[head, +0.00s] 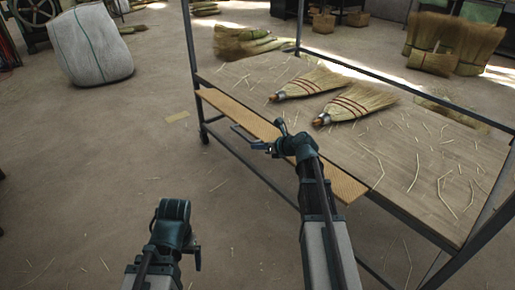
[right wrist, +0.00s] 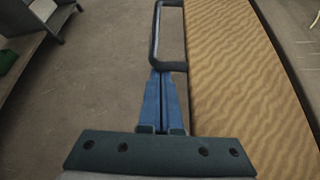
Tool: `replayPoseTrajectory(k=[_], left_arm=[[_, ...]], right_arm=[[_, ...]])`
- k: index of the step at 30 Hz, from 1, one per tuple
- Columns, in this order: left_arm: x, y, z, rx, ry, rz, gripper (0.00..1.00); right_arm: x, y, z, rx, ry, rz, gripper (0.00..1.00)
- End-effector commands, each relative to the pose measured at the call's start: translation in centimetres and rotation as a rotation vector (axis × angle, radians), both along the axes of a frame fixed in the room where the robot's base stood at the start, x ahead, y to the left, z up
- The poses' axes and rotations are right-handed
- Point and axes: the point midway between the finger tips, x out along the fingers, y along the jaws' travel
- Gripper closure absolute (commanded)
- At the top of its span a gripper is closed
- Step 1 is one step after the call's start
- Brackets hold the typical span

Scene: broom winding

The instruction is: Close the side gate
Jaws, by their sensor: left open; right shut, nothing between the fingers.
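The side gate (head: 225,107) is a long tan board along the near left edge of the cart. It leans outward from the bed, nearly flat. It fills the right part of the right wrist view (right wrist: 240,90). A dark loop handle (right wrist: 155,35) sticks out from its outer edge. My right gripper (head: 262,147) is shut and empty, its blue fingertips (right wrist: 160,74) at the near bar of the handle. I cannot tell whether they touch. My left gripper (head: 190,246) is low at the left, away from the gate, open and mostly hidden by its own arm.
Two brooms (head: 311,82) (head: 355,101) and loose straws lie on the cart bed (head: 425,170), which has a dark metal frame (head: 191,40). A white sack (head: 90,45) stands at the back left. The floor left of the cart is mostly clear.

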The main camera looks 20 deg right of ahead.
Motion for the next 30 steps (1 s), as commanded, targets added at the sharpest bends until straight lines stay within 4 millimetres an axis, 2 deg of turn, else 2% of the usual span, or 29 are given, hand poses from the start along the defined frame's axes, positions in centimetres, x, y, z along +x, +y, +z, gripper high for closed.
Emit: replayPoseTrajectory(k=[1, 7, 12, 21, 30], left_arm=[[0.0, 0.0, 1.3, 0.001, 0.000, 0.001, 0.05], [0.0, 0.1, 3.4, 0.005, 0.000, 0.006, 0.05], [0.0, 0.1, 5.6, 0.006, 0.000, 0.009, 0.05], [-0.1, 0.0, 8.7, 0.000, 0.002, 0.012, 0.05], [-0.1, -0.1, 10.4, -0.003, 0.003, 0.013, 0.05]], right_arm=[[0.4, -0.4, 1.5, 0.041, 0.013, -0.004, 1.00], [0.8, -1.5, 4.3, 0.220, 0.077, -0.003, 1.00], [1.2, -2.7, 6.7, 0.264, 0.093, -0.002, 1.00], [2.4, -5.9, 9.8, 0.261, 0.092, -0.003, 1.00], [3.8, -9.8, 11.7, 0.274, 0.097, -0.004, 1.00]])
